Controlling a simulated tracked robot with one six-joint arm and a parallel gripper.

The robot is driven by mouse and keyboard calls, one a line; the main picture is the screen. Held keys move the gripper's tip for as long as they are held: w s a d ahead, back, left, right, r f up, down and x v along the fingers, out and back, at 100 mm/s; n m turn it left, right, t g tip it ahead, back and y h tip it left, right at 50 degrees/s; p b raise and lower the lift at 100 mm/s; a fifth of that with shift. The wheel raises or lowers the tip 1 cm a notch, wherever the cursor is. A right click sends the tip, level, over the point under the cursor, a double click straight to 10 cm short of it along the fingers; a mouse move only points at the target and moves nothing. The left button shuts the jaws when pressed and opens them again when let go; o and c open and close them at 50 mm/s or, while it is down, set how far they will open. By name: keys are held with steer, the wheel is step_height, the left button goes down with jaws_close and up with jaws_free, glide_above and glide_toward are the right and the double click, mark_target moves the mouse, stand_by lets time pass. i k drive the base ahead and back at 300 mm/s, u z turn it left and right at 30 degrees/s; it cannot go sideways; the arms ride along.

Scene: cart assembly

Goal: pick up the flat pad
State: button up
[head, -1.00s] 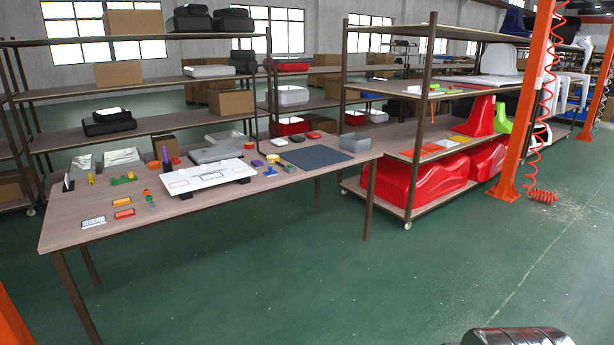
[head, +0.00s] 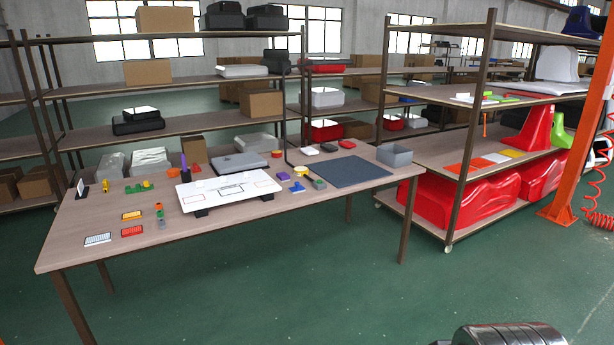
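A thin dark blue-grey pad (head: 345,173) lies flat on the right part of the wooden table (head: 262,218). It is the flattest broad sheet there, and nothing rests on it. A grey open box (head: 394,155) stands just beyond its right corner. Small blue (head: 298,187) and green (head: 319,184) parts lie close to its left edge. My gripper is not in view; only a dark, shiny rounded part of my own body shows at the bottom right.
A white board (head: 228,192) on dark feet, a grey laptop-like slab (head: 238,162) and several small coloured parts cover the table's left and middle. Loaded shelves stand behind and a red-stocked rack (head: 462,200) to the right. The green floor (head: 330,300) in front is clear.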

mark_target(283, 177)
steer(key=u, duration=0.3)
steer(key=i, duration=1.55)
steer(key=u, duration=0.7)
steer(key=i, duration=2.15)
steer(key=u, duration=0.25)
